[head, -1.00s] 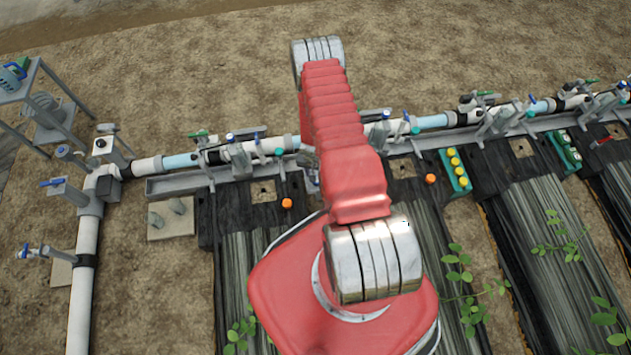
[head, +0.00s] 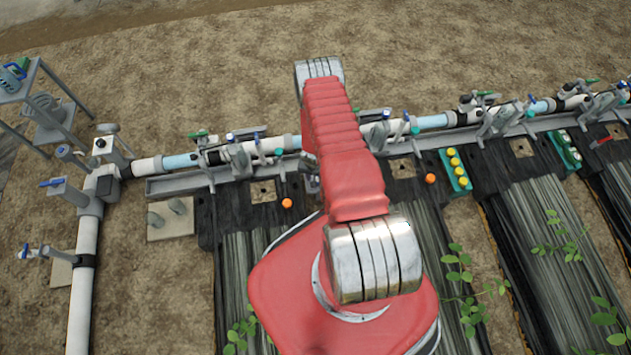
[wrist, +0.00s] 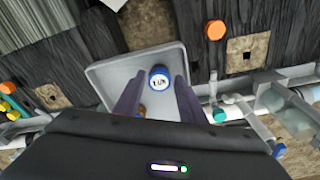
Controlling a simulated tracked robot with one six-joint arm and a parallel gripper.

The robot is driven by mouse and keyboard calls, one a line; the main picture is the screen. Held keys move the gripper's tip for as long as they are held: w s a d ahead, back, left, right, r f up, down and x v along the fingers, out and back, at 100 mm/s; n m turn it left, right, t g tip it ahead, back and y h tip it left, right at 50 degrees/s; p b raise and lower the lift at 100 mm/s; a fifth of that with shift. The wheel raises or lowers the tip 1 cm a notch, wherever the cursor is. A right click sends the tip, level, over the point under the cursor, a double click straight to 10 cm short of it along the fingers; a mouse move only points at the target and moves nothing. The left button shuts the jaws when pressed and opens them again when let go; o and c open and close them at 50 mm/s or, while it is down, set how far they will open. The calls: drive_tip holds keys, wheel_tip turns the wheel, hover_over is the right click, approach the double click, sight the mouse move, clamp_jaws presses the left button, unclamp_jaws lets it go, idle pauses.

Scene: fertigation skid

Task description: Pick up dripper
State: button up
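A round blue dripper (wrist: 160,78) with a white label reading something like "1 L/h" is in the wrist view. It appears to lie in a pale grey tray (wrist: 108,74). My gripper (wrist: 158,80) is above the tray, its two dark purple fingers apart on either side of the dripper, with small gaps showing. A small orange-brown thing (wrist: 142,110) shows partly between the fingers, nearer the palm. In the head view my red arm hides the gripper, the tray and the dripper.
Orange caps (head: 287,203) (head: 431,178) sit on the black ground cover. A green rack with yellow pieces (head: 456,172) stands to the right. A pipe with valves (head: 180,161) runs behind. Plants (head: 463,265) grow in front.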

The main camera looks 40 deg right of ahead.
drive_tip(key=shift+c, duration=0.3)
drive_tip(key=c, duration=0.7)
drive_tip(key=shift+r, duration=0.15)
drive_tip(key=shift+r, duration=1.4)
drive_tip(key=shift+s+r, duration=0.15)
drive_tip(key=shift+r, duration=0.15)
drive_tip(key=s+a, duration=0.2)
drive_tip(key=s, duration=0.3)
drive_tip(key=s+a, duration=0.3)
drive_tip(key=s, duration=0.2)
drive_tip(key=s+a, duration=0.3)
drive_tip(key=s, duration=0.3)
drive_tip(key=shift+w+d, duration=0.1)
drive_tip(key=shift+w, duration=0.05)
